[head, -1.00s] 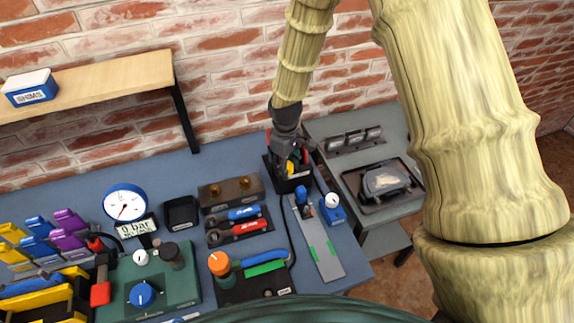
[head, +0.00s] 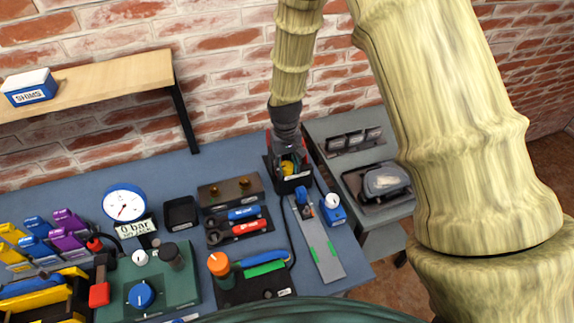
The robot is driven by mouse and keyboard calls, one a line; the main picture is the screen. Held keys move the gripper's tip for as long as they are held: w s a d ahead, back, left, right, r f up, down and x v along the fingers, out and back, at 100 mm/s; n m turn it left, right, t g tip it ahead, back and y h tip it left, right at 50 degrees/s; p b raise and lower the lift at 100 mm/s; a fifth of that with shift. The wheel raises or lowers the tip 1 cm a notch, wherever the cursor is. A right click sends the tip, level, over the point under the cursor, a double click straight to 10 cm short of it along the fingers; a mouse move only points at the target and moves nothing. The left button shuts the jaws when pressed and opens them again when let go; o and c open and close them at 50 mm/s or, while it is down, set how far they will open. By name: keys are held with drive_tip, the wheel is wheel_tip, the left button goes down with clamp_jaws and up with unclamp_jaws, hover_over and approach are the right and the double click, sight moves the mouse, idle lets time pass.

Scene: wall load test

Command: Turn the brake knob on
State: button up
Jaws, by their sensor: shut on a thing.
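My gripper (head: 289,155) points down over a black box (head: 291,187) with a white label, at the back of the blue bench near the wall. It is shut on a yellow knob-like part (head: 290,168) at the top of this box. The fingers partly cover the yellow part, and its turn angle is too small to read. Red shows beside the fingers. I cannot read the label, so I cannot confirm from it that this is the brake knob. A separate blue knob (head: 141,295) with a white mark sits on a green panel (head: 183,294), well away from my gripper.
A white-faced gauge (head: 124,204) stands behind a "0 bar" display (head: 136,228). A grey side table (head: 340,128) is to the right. My arm blocks the right side.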

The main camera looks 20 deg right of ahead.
sight(286, 165)
idle(0.3)
drive_tip(key=o, duration=1)
drive_tip(key=shift+o, duration=0.2)
drive_tip(key=shift+r, duration=0.1)
wheel_tip(286, 165, up, 12)
